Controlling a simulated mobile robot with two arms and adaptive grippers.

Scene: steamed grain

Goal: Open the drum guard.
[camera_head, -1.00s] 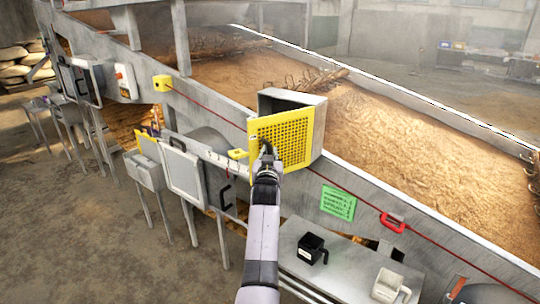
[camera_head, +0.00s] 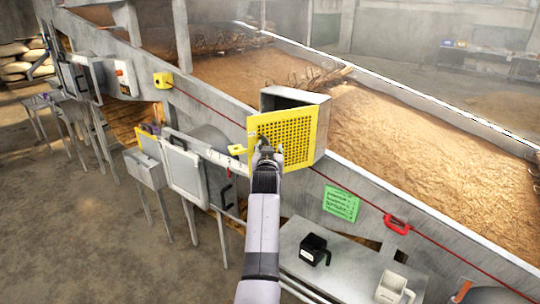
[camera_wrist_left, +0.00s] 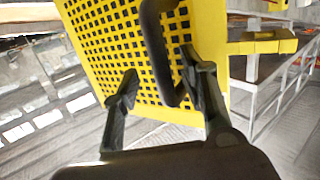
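The drum guard (camera_head: 288,130) is a yellow perforated panel on the front of a grey box (camera_head: 316,112). Its left side appears to stand off from the box, with a grey gap showing above it. My left gripper (camera_head: 265,148) is in front of the guard's lower left part. In the left wrist view the guard (camera_wrist_left: 105,45) fills the upper middle. Its black handle (camera_wrist_left: 158,48) lies between my left gripper's (camera_wrist_left: 160,80) spread fingers, closer to the right finger. Firm contact cannot be told. My right gripper is out of view.
The box sits on the grey wall of a long trough of grain (camera_head: 400,130). A red cord (camera_head: 215,107) runs along the wall. Grey panels (camera_head: 183,168) stand at left.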

